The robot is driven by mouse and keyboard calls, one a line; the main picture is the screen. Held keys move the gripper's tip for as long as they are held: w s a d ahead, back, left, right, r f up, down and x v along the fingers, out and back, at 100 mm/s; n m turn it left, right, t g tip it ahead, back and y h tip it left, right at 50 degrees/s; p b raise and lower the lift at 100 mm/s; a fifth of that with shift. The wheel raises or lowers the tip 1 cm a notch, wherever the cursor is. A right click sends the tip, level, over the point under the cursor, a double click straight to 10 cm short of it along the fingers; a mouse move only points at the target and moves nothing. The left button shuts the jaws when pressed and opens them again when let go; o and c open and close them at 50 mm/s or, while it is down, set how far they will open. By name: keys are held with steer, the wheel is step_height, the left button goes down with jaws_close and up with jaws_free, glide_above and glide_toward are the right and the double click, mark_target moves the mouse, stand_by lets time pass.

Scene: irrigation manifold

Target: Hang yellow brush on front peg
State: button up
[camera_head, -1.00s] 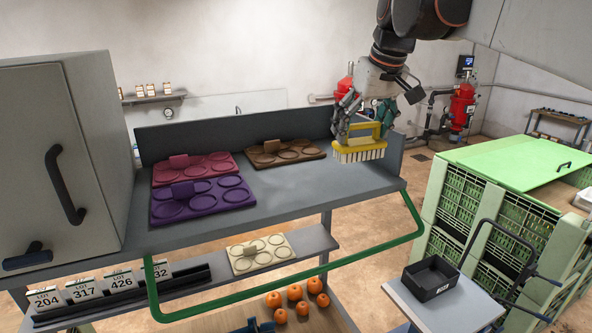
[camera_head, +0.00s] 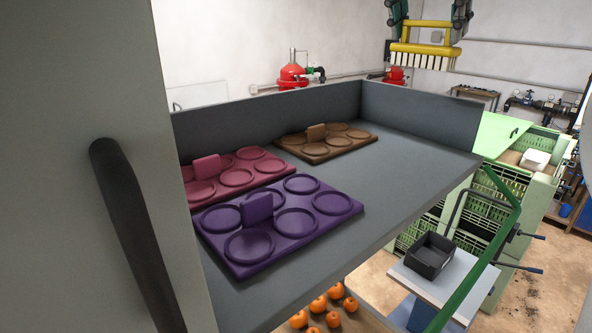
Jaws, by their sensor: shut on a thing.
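The yellow brush (camera_head: 425,54) is at the top right of the head view, bristles down, with pale bristles under a yellow block and a yellow handle frame. My gripper (camera_head: 428,22) is shut on the brush's handle; its two fingers show at either side, and the rest of it is cut off by the top edge. The brush hangs in the air, clear of the grey worktop. I see no front peg that I can make out in this view.
A grey cabinet (camera_head: 80,200) with a dark handle fills the left. The worktop (camera_head: 400,160) bears purple (camera_head: 275,222), pink (camera_head: 232,172) and brown (camera_head: 325,140) trays; its right part is bare. A green rail (camera_head: 480,250), black bin (camera_head: 431,257) and green crates (camera_head: 420,222) stand right.

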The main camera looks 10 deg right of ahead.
steer(key=shift+a+r, duration=0.15)
steer(key=shift+a, duration=0.1)
glide_above(404, 167)
step_height(404, 167, down, 20)
steer(key=shift+w+d, duration=0.1)
stand_by(0.4)
steer(key=o, duration=1.1)
steer(key=v, duration=1.2)
steer(key=shift+b, duration=0.45)
